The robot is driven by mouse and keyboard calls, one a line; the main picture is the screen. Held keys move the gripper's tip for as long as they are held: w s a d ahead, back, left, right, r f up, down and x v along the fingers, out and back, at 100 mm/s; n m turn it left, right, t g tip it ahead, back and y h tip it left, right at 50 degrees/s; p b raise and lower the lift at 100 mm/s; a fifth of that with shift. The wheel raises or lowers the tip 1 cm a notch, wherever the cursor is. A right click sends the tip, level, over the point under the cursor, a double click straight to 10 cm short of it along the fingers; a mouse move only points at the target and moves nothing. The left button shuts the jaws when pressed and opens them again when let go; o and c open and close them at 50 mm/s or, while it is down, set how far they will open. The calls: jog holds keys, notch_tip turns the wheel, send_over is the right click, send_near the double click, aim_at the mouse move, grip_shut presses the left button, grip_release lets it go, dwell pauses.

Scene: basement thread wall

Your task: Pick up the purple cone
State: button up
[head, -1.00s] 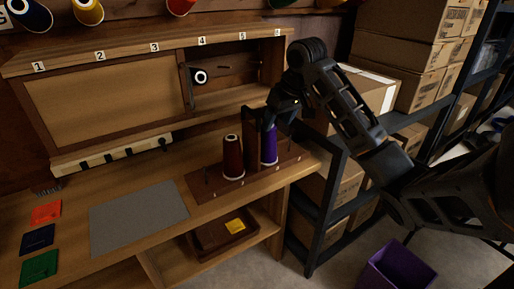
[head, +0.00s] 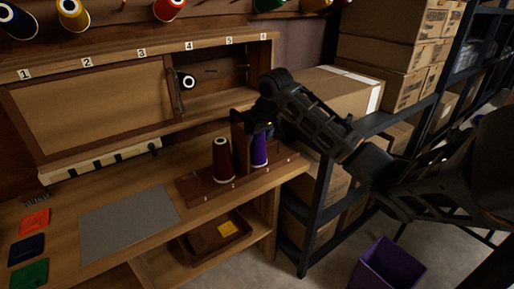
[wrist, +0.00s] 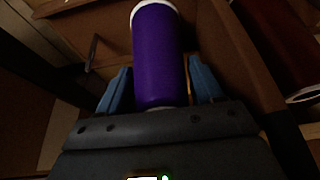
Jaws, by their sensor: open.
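The purple cone (head: 259,150) stands upright on the wooden peg rack (head: 205,190), to the right of a dark red cone (head: 222,160). My gripper (head: 248,128) is at the top of the purple cone, partly hidden by my arm. In the wrist view the purple cone (wrist: 158,55) fills the middle, between the two blue fingertips (wrist: 158,92). The fingers are open, with a gap on each side of the cone.
A wooden upright (head: 238,140) stands close to the cones. A black cone (head: 188,82) lies in the cubby above. A dark metal shelf with cardboard boxes (head: 335,90) stands to the right. A purple bin (head: 387,265) is on the floor.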

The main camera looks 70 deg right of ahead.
jog(key=shift+c, duration=0.2)
jog(key=c, duration=1)
jog(key=shift+o, duration=0.2)
jog(key=shift+r, duration=0.1)
notch_tip(320, 180, up, 18)
